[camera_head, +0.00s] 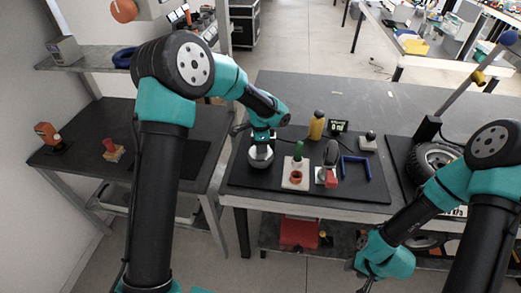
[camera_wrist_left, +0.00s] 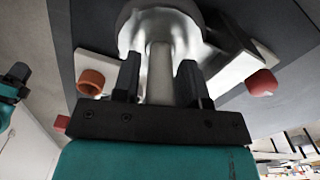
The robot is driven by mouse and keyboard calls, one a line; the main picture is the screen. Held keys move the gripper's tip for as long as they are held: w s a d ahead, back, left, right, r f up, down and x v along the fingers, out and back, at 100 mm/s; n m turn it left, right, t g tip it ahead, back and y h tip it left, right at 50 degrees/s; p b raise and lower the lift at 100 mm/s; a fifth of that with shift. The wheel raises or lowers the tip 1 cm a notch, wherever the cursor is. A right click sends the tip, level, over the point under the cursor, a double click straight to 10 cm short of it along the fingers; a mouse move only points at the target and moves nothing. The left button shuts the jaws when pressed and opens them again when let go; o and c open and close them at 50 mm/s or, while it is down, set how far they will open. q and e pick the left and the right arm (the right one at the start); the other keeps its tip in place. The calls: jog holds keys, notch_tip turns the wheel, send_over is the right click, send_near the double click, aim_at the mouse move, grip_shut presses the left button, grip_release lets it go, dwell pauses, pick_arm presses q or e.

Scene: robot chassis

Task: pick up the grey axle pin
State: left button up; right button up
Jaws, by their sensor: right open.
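The grey axle pin (camera_head: 261,157) stands on the black mat at its left end, with a shiny round silver body. In the left wrist view its narrow grey shaft (camera_wrist_left: 160,72) rises between the fingers of my left gripper (camera_wrist_left: 159,82), with the wide silver part beyond. In the head view my left gripper (camera_head: 262,137) is right above the pin, at its top. Narrow gaps seem to show beside the shaft, so I cannot tell whether the fingers touch it. My right gripper (camera_head: 364,282) is open, low at the bottom edge, away from the table.
On the black mat (camera_head: 345,193), right of the pin, are a white block with an orange ring (camera_head: 296,177), a red-tipped part (camera_head: 331,181), a blue U-shaped bracket (camera_head: 356,167) and a yellow bottle (camera_head: 317,125). A wheel (camera_head: 432,158) lies further right.

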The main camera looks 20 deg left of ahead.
pick_arm(q)
grip_shut()
jog(key=shift+r, duration=0.1)
notch_tip(320, 180, up, 10)
jog(key=shift+f, duration=0.1)
dwell(0.5)
dwell(0.4)
